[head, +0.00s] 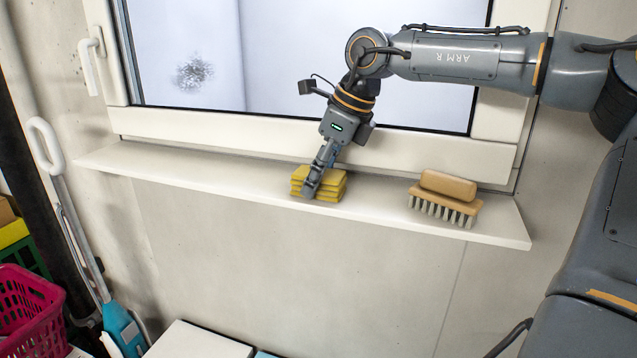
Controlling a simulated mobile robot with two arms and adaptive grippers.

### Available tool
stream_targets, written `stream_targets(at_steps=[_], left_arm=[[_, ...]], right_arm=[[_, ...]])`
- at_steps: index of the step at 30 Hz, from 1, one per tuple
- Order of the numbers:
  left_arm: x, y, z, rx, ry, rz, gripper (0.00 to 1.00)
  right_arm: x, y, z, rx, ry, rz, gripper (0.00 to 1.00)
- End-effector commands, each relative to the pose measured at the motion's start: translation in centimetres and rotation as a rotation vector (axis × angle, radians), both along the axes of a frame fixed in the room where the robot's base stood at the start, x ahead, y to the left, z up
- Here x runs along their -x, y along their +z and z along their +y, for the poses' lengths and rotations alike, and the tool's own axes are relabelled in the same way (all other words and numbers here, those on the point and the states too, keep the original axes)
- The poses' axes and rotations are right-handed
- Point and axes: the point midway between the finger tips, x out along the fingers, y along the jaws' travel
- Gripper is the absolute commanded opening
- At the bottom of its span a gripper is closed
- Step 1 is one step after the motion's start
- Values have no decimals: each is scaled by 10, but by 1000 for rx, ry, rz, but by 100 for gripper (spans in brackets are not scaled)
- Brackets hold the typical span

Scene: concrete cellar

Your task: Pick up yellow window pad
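The yellow window pad (328,187), a small layered block, sits on the white window sill (230,178), left of the brush. My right gripper (313,186) points down at the pad, and a finger lies across its near left side. The other finger is hidden, so I cannot tell whether the gripper is closed on the pad or only around it. The pad appears to rest on the sill. My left gripper is not in view.
A wooden scrubbing brush (447,190) with pale bristles lies on the sill to the right. The window frame (200,127) rises close behind. A white-handled tool (70,205) leans at the left wall, near a pink basket (25,305). The sill's left part is clear.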

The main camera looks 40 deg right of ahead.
Motion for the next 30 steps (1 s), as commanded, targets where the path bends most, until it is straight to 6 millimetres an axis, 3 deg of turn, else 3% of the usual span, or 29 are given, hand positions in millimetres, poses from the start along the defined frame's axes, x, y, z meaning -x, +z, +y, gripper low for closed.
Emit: stream_targets(at_steps=[3,17,22,30], left_arm=[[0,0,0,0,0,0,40],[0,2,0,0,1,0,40],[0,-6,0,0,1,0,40],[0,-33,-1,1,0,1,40]], right_arm=[[0,-1,0,0,0,1,24],[-1,10,0,0,-1,-1,24],[0,37,0,1,-1,-4,24],[41,91,26,2,-1,-5,24]])
